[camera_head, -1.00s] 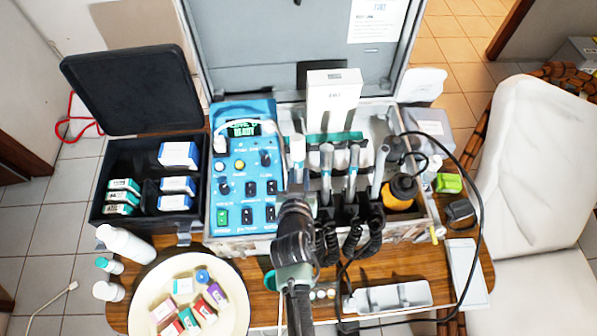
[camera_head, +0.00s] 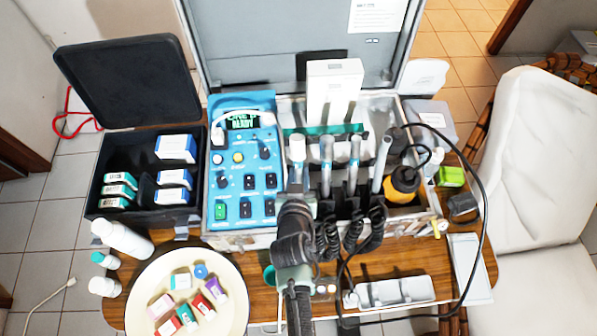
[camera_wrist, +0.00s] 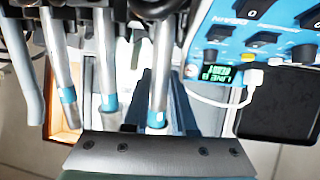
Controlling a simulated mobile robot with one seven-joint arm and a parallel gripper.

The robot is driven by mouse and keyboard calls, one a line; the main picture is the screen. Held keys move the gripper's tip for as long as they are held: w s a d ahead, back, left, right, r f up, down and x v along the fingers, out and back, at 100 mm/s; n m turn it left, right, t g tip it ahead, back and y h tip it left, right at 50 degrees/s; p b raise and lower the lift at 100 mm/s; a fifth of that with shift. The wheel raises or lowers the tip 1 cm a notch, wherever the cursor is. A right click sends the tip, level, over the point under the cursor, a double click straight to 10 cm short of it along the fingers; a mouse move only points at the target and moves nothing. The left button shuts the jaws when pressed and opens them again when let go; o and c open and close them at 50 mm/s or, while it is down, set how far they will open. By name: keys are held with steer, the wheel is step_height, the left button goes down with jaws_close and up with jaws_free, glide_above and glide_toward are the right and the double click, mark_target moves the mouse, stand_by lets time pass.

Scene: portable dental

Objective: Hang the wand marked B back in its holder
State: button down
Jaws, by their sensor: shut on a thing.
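Several grey wands stand in a row in the open case. The leftmost wand (camera_head: 297,148), pale at the top, is in line with my gripper (camera_head: 296,190), which is shut on it; my wrist hides the grasp in the head view. In the wrist view this wand (camera_wrist: 160,70) has a blue band and runs down to my gripper's grey plate. No letter B is readable on any wand. The black holder (camera_head: 350,203) is beside and right of my gripper, carrying the other wands (camera_head: 327,160). I cannot tell whether the gripped wand touches its slot.
The blue control panel (camera_head: 222,180) is close on the left, its display (camera_head: 241,123) lit. Coiled cords (camera_head: 352,235) hang in front of the holder. A round plate (camera_head: 150,275) is front left.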

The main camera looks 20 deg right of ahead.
steer(key=shift+s+f, duration=0.1)
steer(key=shift+f, duration=0.2)
steer(key=c, duration=0.7)
jaws_free()
steer(key=shift+o, duration=0.2)
steer(key=p+v, duration=0.3)
steer(key=v, duration=0.5)
steer(key=shift+p, duration=0.3)
stand_by(0.4)
